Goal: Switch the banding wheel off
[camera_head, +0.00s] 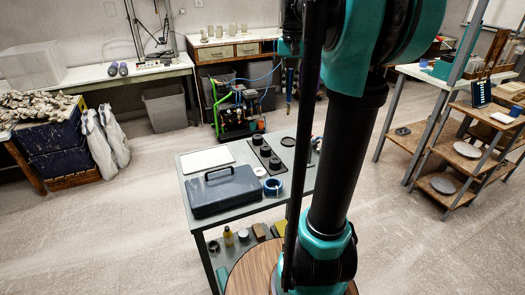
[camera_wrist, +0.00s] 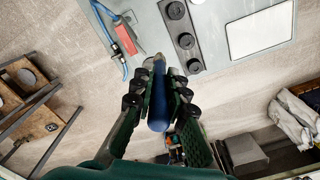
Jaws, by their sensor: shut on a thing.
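No banding wheel or switch of one can be made out for certain in either view. In the wrist view my gripper (camera_wrist: 160,68) is shut on a blue rounded rod-like thing (camera_wrist: 158,112) with a greyish tip. The work table shows beyond the fingertips, and the held thing appears apart from it. In the head view my gripper (camera_head: 289,82) hangs near the far side of the table, small and partly unclear. A dark strip with three black round pieces (camera_head: 265,150) lies on the table; it also shows in the wrist view (camera_wrist: 184,40).
A red piece with a blue hose (camera_wrist: 125,38) shows in the wrist view. Shelves with grey discs (camera_head: 467,149) stand right.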

